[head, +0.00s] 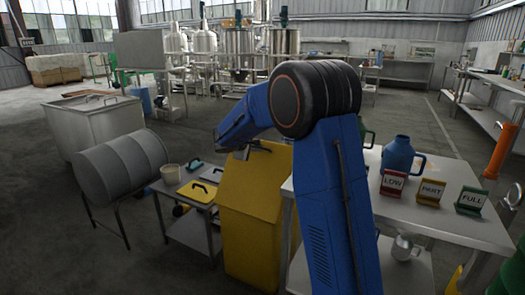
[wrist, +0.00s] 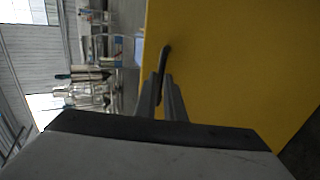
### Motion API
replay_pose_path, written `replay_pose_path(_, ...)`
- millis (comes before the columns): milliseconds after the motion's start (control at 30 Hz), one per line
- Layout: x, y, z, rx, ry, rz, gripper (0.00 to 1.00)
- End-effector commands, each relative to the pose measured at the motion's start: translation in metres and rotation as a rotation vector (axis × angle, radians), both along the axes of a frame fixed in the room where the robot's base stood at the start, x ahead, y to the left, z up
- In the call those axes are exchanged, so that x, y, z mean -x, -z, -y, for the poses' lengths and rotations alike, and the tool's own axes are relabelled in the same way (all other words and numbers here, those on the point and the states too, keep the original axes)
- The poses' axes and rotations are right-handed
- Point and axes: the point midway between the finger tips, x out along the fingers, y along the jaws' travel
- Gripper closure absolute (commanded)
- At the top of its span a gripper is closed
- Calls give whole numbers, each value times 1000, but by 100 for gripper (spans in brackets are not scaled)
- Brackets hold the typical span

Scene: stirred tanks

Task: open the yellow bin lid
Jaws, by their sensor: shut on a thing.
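The yellow bin (head: 248,230) stands left of the white table, with a sloping yellow lid (head: 250,185) on top. In the wrist view the flat yellow lid (wrist: 235,75) fills the right side. A dark bar handle (wrist: 166,55) stands out along its left part. My gripper (wrist: 161,90) is shut on this handle, with the fingers on either side of it. In the head view my gripper (head: 257,149) is at the lid's upper edge, small and partly hidden by my blue arm. I cannot tell whether there is a gap under the lid.
A small side table (head: 185,232) with a beige bucket (head: 171,174) and flat handled pieces stands left of the bin. The white table (head: 445,220) at right holds a blue jug (head: 398,155) and LOW, PART and FULL signs.

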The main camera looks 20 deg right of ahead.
Motion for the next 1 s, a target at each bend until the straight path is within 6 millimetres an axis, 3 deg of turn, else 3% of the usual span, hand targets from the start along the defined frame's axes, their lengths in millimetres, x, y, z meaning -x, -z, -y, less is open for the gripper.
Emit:
replay_pose_path(300, 48, -19, -64, 202, -7, 154, 100)
replay_pose_path(600, 93, -20, -120, 390, -5, 300, 100)
replay_pose_path(1000, 123, -11, -157, 429, 1, 333, 100)
